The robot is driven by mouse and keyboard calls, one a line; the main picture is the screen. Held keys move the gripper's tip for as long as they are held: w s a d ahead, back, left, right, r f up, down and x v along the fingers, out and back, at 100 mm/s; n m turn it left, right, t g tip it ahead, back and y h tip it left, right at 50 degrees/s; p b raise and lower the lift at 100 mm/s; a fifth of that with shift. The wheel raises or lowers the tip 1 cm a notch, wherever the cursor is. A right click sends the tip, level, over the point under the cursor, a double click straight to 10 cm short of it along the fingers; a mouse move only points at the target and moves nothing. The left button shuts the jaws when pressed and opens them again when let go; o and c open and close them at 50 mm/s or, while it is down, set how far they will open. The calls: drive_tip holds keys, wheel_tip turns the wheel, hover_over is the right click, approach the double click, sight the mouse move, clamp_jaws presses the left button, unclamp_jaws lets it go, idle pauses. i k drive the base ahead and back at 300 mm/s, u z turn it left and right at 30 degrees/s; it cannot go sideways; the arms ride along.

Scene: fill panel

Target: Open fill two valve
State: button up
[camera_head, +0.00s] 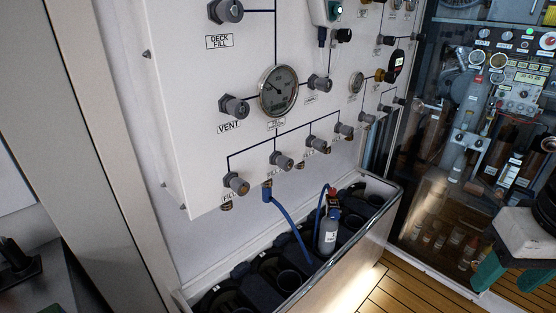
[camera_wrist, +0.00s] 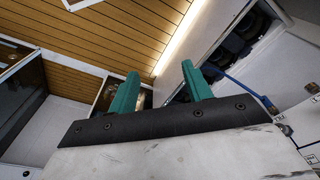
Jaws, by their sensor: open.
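A white fill panel (camera_head: 240,145) fills the middle of the head view. Along its bottom runs a row of several grey valve knobs, including the lowest-left knob (camera_head: 237,185), a second knob (camera_head: 282,161), a third knob (camera_head: 313,144) and one further right (camera_head: 344,130). The leftmost label seems to start "FIL"; the number on each is too small to read, so I cannot tell which is fill two. My gripper (camera_head: 508,282) is at the lower right, apart from the panel. In the wrist view its green fingers (camera_wrist: 158,84) are spread and empty.
A bottle crate (camera_head: 345,240) stands below the panel, holding a grey bottle (camera_head: 328,235). A blue hose (camera_head: 290,225) hangs from the panel into it, also visible in the wrist view (camera_wrist: 245,88). A glass-fronted cabinet (camera_head: 450,180) is at right. The wooden floor (camera_head: 400,293) is clear.

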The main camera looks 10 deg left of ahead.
sight(285, 162)
drive_tip(key=z, duration=1.25)
drive_tip(key=k, duration=0.75)
drive_tip(key=u, duration=0.65)
drive_tip(key=i, duration=0.5)
